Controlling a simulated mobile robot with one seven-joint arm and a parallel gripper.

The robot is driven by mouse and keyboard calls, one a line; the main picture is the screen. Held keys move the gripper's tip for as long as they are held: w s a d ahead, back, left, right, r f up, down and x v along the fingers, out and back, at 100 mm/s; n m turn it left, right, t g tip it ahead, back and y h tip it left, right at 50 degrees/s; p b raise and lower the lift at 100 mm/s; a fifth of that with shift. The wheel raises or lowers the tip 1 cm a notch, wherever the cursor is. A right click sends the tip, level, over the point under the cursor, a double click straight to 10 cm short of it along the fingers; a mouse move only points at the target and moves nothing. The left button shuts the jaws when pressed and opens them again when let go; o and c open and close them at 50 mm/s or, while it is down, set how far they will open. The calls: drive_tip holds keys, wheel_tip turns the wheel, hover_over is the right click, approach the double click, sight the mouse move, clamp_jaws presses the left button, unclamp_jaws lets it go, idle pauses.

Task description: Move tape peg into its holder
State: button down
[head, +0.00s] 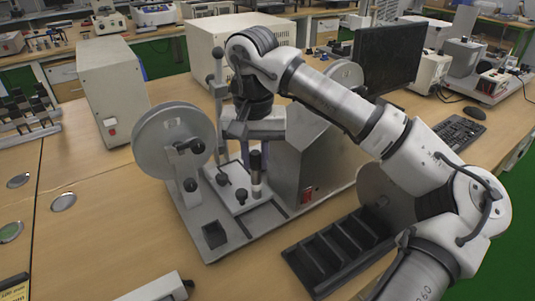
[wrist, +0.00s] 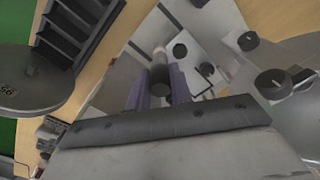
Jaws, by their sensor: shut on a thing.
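My gripper (head: 253,160) points down over the grey machine with a large disc. Its purple fingers (wrist: 160,88) are shut on the tape peg, an upright cylinder with a dark top and a pale lower part (head: 257,190). In the wrist view, the peg's dark end (wrist: 160,72) shows between the fingers. The peg is over the machine's light plate (head: 232,199); I cannot tell if its lower end touches it. Which part is the peg's holder is not clear. A black slotted rack (head: 312,267) lies on the table at the front right, apart from the gripper.
The large grey disc (head: 160,143) stands left of the gripper, and black knobs (head: 224,179) stand close to it. A grey housing (head: 305,160) is right behind. The slotted rack (wrist: 55,38) shows upper left in the wrist view. The table's left front is mostly clear.

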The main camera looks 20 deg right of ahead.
drive_tip(key=s+a, duration=0.4)
drive_tip(key=a, duration=0.6)
drive_tip(key=shift+s+a+f+m+b, duration=0.15)
drive_tip(key=shift+a+f+m+b, duration=0.15)
drive_tip(key=shift+f+b, duration=0.15)
drive_tip(key=shift+f, duration=0.15)
idle(0.3)
drive_tip(key=shift+f+b, duration=0.75)
drive_tip(key=shift+f, duration=0.1)
drive_tip(key=shift+f+b, duration=0.65)
drive_tip(key=shift+f, duration=0.05)
drive_tip(key=shift+f, duration=0.15)
